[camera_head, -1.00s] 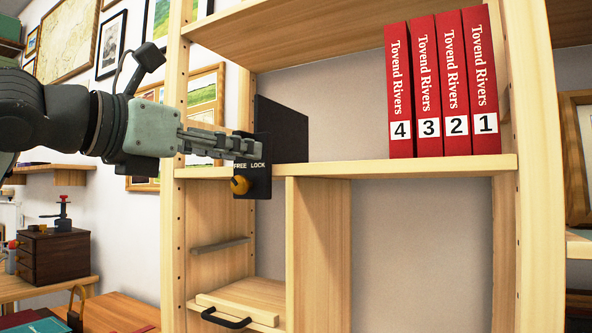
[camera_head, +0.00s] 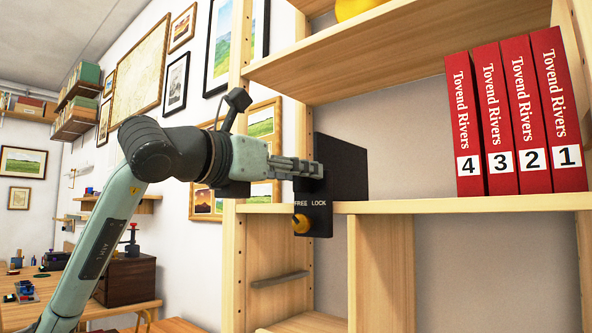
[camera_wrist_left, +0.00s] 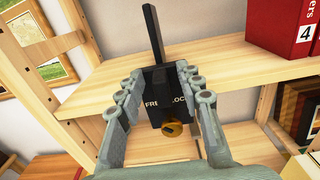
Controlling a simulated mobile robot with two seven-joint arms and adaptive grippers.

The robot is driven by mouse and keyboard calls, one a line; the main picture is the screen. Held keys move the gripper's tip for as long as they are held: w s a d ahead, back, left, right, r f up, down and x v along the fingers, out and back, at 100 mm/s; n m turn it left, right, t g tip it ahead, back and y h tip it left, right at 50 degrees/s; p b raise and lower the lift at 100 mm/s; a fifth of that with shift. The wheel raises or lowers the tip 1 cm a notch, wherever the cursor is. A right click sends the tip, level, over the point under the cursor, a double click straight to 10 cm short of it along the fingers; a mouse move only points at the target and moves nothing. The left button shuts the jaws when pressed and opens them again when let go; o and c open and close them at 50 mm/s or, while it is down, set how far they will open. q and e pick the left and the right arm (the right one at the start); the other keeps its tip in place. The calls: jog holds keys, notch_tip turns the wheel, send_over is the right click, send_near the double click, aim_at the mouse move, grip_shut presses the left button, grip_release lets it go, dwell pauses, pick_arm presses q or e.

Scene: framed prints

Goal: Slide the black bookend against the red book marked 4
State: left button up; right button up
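The black bookend (camera_head: 343,168) stands upright on the shelf, left of the books. My left gripper (camera_head: 318,169) is at the bookend's front. In the left wrist view its fingers (camera_wrist_left: 159,72) are spread on both sides of the bookend (camera_wrist_left: 160,78); whether they touch it is unclear. My right gripper is out of view.
Red books marked 3 (camera_head: 495,120), 2 (camera_head: 526,115) and 1 (camera_head: 558,110) stand right of book 4. The shelf board (camera_head: 410,206) between bookend and books is bare. A wooden upright (camera_head: 236,130) rises at the left, and another shelf lies above.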

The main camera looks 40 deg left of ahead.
pick_arm(q)
grip_shut()
jog(key=shift+d, duration=0.1)
dwell(0.5)
